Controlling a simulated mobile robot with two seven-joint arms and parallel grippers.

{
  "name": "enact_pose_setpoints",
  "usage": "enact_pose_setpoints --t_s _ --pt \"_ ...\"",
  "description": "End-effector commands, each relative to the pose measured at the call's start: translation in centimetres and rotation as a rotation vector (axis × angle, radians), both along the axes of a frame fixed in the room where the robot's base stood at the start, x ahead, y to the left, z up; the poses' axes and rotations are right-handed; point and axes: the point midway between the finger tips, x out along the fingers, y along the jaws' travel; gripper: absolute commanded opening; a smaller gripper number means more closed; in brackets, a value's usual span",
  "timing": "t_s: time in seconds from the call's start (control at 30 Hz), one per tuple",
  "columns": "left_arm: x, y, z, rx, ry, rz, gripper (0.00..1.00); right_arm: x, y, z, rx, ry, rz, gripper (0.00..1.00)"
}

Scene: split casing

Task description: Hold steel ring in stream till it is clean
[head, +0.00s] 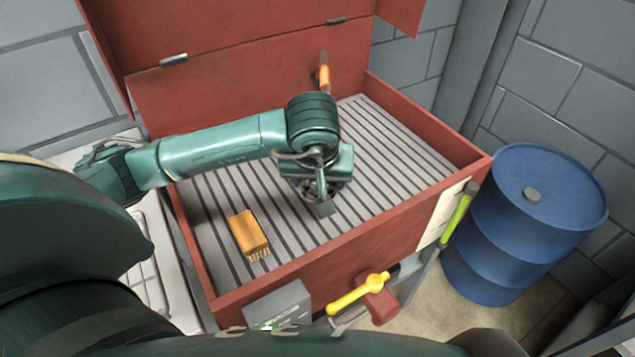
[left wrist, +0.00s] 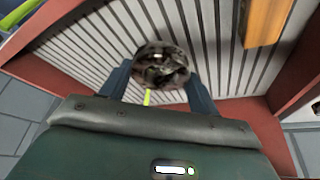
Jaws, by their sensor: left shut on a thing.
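The steel ring (left wrist: 162,65) is held between the two fingers of my left gripper (left wrist: 160,82) in the left wrist view. It looks dark and blotchy with some bright metal patches. In the head view my left gripper (head: 322,203) is over the middle of the slatted basin, and the ring (head: 308,190) is mostly hidden by it. An orange-tipped nozzle (head: 323,76) stands at the back of the basin, behind my left arm. I see no clear stream in the head view. A thin yellow-green streak shows below the ring in the wrist view; I cannot tell whether it is liquid. My right gripper is not in view.
The red basin (head: 440,145) has a slatted floor and a raised lid. An orange brush (head: 248,232) lies on the slats at front left. A yellow valve handle (head: 358,293) and grey box (head: 279,305) are at the front. A blue drum (head: 525,225) stands right.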

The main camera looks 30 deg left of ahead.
Motion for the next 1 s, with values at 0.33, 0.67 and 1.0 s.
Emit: enact_pose_setpoints --t_s 0.33,0.67,1.0 --pt "3.2 1.4 -0.6 -0.002 -0.004 0.001 0.25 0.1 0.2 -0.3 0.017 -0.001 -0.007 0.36" --pt "6.0 2.7 -1.3 -0.002 -0.004 0.0 0.25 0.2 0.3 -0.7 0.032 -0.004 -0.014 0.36" --pt "9.0 4.2 -2.0 0.0 -0.005 0.0 0.25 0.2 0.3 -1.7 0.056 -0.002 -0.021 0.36"
